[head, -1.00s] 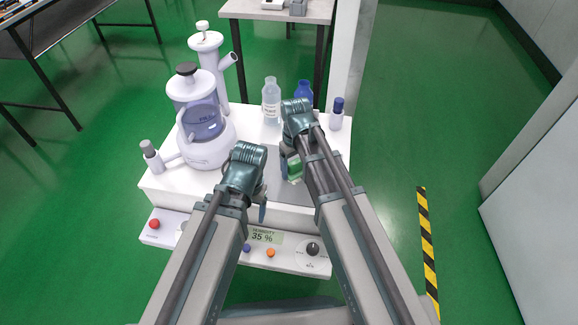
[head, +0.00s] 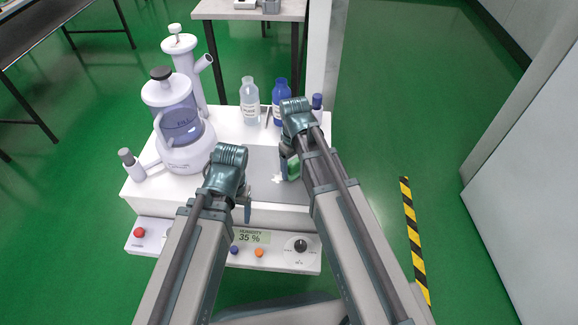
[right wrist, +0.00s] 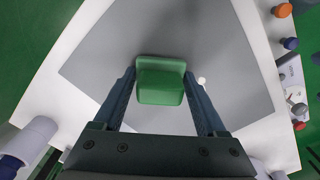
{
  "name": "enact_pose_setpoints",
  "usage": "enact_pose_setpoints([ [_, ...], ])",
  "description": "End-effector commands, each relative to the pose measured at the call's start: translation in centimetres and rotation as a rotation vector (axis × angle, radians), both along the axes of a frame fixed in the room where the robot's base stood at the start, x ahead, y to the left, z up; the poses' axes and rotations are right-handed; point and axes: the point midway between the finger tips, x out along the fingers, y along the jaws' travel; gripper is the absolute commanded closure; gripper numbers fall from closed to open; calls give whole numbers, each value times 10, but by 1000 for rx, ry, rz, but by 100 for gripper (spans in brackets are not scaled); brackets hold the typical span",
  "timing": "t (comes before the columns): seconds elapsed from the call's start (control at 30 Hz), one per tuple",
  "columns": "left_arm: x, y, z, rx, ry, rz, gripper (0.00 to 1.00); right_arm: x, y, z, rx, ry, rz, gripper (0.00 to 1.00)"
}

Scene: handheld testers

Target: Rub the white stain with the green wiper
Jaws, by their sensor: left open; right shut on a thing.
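The green wiper (head: 292,169) is held in my right gripper (head: 285,160) over the grey mat (head: 262,160). In the right wrist view the wiper (right wrist: 160,85) sits between both fingers of the right gripper (right wrist: 160,95). I cannot tell whether the wiper touches the mat. The white stain (head: 278,178) lies on the mat, just left of the wiper in the head view. In the right wrist view part of the stain (right wrist: 202,80) shows close to the right finger. My left gripper (head: 246,205) is open and empty by the mat's front left.
A white flask apparatus (head: 182,127) stands left on the bench. A clear bottle (head: 250,103), a blue bottle (head: 281,100) and a blue-capped vial (head: 317,103) stand at the back. Knobs and a humidity display (head: 250,238) line the front panel.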

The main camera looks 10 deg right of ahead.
Motion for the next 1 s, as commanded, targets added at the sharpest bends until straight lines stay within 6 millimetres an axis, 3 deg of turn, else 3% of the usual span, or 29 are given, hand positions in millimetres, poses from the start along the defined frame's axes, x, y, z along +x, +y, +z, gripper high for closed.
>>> enact_pose_setpoints([
  [0.23, 0, 0, -1, 0, 0, 0, 24, -2, -6, -1, 1, 0, -1, 71],
  [0.6, 0, 0, -3, 0, 0, 0, 24, -10, -33, -3, -1, 0, -2, 70],
  [1.0, 0, 0, -2, 0, 0, 0, 24, -24, -31, -2, -3, 3, -1, 70],
])
